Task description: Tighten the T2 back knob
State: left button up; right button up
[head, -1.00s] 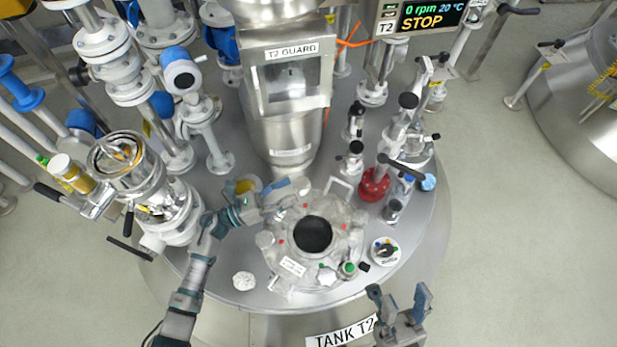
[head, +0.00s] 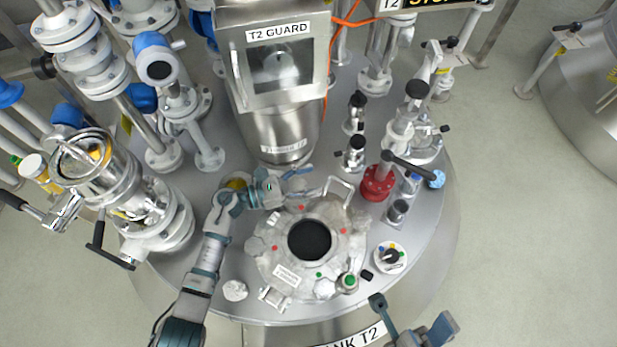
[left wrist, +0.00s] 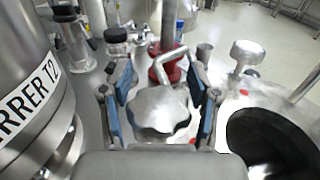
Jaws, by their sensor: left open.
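The T2 back knob, a silver lobed knob (left wrist: 160,110), stands at the back edge of the round hatch lid (head: 265,255). In the left wrist view it shows between the spread blue-padded fingers of my left gripper (left wrist: 160,95), with gaps on both sides. In the head view my left gripper (head: 297,184) is over the back-left of the lid and covers the knob. My right gripper (head: 412,318) is open and empty at the bottom edge of the head view, in front of the tank.
A bent lid handle (head: 339,190) and a red-based valve (head: 378,183) stand near the knob. The T2 guard column (head: 283,110) rises behind the lid. The dark round opening (head: 310,240) is in the lid's middle. A small white knob (head: 235,290) lies at the left front.

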pick_arm(q)
jog(key=shift+a+r, duration=0.1)
jog(key=shift+a, duration=0.35)
jog(key=shift+c, duration=0.5)
jog(key=c, duration=0.8)
jog(key=shift+d, duration=0.3)
jog(key=shift+c, duration=0.4)
jog(key=shift+a, duration=0.1)
jog(key=shift+w+a, duration=0.1)
jog(key=shift+a, duration=0.05)
jog(key=o, duration=1)
